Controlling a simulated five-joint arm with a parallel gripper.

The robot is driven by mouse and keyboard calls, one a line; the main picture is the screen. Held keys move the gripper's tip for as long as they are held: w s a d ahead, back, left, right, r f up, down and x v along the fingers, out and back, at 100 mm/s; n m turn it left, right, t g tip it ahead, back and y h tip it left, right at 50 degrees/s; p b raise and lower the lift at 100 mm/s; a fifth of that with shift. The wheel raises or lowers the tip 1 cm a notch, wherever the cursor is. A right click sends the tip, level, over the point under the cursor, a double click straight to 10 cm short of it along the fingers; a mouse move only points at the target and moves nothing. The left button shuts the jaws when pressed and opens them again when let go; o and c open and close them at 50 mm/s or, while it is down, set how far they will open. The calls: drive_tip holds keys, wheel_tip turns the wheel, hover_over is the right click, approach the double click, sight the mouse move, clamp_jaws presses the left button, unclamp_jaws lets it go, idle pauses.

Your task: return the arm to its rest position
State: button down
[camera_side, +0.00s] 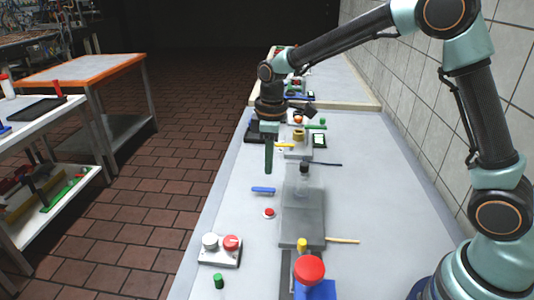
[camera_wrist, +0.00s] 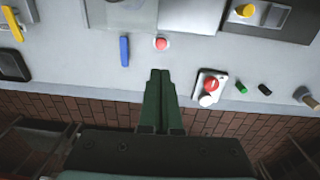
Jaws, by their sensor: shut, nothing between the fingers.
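My gripper (camera_side: 268,172) hangs from my arm over the left part of the bench, fingers pointing down. In the wrist view the green fingers of my gripper (camera_wrist: 159,72) lie together with nothing between them. It is shut and empty, above the bench near its front edge. My arm reaches from its base at the lower right of the side view, up and across to the left. No sandwich shows clearly in either view.
The bench (camera_side: 240,195) holds a blue bar (camera_side: 263,190), a red button (camera_side: 269,212), a control box (camera_side: 220,250), a green cylinder (camera_side: 218,281) and a grey plate (camera_side: 302,225). A tiled wall (camera_side: 400,100) stands at right. Brick floor lies left.

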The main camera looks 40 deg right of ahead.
drive_tip(key=shift+r, duration=0.1)
drive_tip(key=s+d+r+m+t, duration=0.2)
drive_tip(key=s+d+r+m, duration=0.1)
drive_tip(key=s, duration=0.5)
drive_tip(key=s+d+r+m+t, duration=0.3)
drive_tip(key=s+r+m, duration=0.3)
drive_tip(key=s, duration=0.3)
drive_tip(key=shift+d+r, duration=0.15)
drive_tip(key=shift+r, duration=0.6)
idle(0.4)
